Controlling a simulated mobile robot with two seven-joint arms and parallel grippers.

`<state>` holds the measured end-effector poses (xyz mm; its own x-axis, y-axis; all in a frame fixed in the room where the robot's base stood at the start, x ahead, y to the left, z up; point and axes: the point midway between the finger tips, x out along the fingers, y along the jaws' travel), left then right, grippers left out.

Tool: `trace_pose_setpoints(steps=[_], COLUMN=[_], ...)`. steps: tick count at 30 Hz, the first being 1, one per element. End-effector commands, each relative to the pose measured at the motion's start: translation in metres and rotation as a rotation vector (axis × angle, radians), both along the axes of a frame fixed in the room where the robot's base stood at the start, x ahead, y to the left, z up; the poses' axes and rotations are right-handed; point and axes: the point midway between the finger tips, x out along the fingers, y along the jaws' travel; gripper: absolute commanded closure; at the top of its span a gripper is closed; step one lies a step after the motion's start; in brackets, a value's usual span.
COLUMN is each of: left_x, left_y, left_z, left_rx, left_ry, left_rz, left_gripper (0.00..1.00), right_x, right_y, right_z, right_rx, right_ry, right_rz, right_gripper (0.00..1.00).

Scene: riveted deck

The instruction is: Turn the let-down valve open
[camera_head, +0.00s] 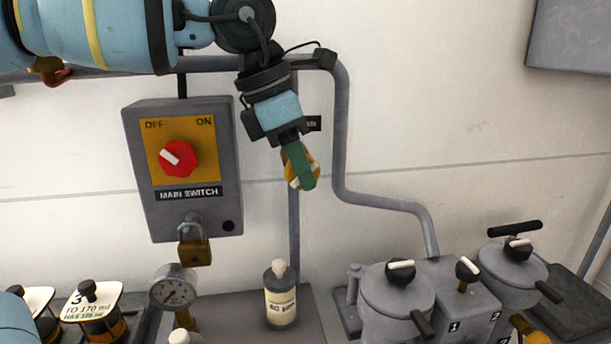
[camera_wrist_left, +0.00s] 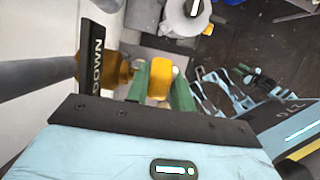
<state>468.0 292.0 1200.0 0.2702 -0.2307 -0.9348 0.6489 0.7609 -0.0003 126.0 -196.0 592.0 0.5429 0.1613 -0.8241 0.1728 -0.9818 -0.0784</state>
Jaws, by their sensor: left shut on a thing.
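The let-down valve's yellow knob (camera_head: 314,169) sits on the vertical pipe by the wall, right of the main switch box. A small dark label (camera_head: 314,123) is just above it, partly hidden by my gripper. My left gripper (camera_head: 303,180) is shut on the knob, its green fingers hiding part of it. A white mark shows on the knob. In the left wrist view the knob (camera_wrist_left: 160,78) is between the two green fingers (camera_wrist_left: 161,88), with a brass body behind it. The label reading DOWN (camera_wrist_left: 92,60) is beside it. My right gripper is not in view.
The main switch box (camera_head: 188,165) with a red knob and padlock hangs left of the valve. Below stand a gauge (camera_head: 174,292), a bottle (camera_head: 280,295) and lidded grey pots (camera_head: 395,305). A bent pipe (camera_head: 340,130) runs close on the right.

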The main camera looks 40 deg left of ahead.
Motion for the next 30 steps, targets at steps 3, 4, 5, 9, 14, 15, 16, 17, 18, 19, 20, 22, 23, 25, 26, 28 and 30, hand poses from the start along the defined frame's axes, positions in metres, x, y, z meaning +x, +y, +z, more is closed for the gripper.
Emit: trace_pose_setpoints(steps=[3, 4, 5, 9, 14, 15, 16, 17, 18, 19, 20, 22, 23, 25, 26, 28, 30], left_x=[0.0, 0.0, -0.001, -0.001, 0.0, 0.0, 0.0, 0.0, 0.0, 0.0, 0.0, 0.0, 0.0, -0.001, -0.001, -0.003, -0.006], left_y=[0.0, 0.0, 0.0, 0.0, 0.0, 0.0, 0.0, 0.0, 0.0, 0.0, 0.0, 0.0, 0.0, 0.001, 0.001, 0.003, 0.005], left_z=[0.0, 0.0, 0.0, 0.0, 0.0, 0.0, 0.0, 0.0, 0.0, 0.0, 0.0, 0.0, 0.0, 0.003, 0.004, 0.011, 0.021], left_rx=[-0.008, -0.008, -0.008, -0.007, -0.006, -0.006, -0.006, -0.006, -0.006, -0.006, -0.006, -0.006, -0.006, -0.006, -0.006, -0.006, -0.006], left_ry=[-0.009, -0.009, -0.009, -0.008, -0.008, -0.008, -0.008, -0.008, -0.008, -0.008, -0.008, -0.007, -0.008, -0.008, -0.009, -0.012, -0.012], left_rz=[0.0, 0.0, 0.0, 0.0, 0.0, 0.0, 0.0, 0.0, 0.0, -0.001, 0.0, 0.0, -0.001, 0.0, 0.0, 0.001, 0.001], left_gripper=[0.99, 0.99, 0.99, 0.99, 0.61, 0.55, 0.55, 0.55, 0.55, 0.55, 0.55, 0.55, 0.55, 0.55, 0.55, 0.55, 0.55], right_x=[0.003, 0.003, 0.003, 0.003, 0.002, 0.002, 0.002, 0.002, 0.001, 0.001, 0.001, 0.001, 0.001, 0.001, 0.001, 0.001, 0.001], right_y=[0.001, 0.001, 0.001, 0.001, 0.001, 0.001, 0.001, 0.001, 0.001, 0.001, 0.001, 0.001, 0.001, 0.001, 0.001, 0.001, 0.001], right_z=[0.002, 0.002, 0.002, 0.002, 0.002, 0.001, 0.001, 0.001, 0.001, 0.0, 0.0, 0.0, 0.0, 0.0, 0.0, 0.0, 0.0], right_rx=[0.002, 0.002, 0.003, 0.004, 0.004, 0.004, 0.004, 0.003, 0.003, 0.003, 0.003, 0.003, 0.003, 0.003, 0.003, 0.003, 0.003], right_ry=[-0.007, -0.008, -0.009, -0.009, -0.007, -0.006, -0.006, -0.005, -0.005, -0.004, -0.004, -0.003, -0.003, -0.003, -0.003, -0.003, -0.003], right_rz=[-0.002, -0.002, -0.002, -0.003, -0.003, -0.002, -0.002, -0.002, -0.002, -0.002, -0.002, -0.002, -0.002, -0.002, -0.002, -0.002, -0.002], right_gripper=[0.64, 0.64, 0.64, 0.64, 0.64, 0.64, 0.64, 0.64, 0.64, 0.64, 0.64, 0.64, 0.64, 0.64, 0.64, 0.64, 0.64])
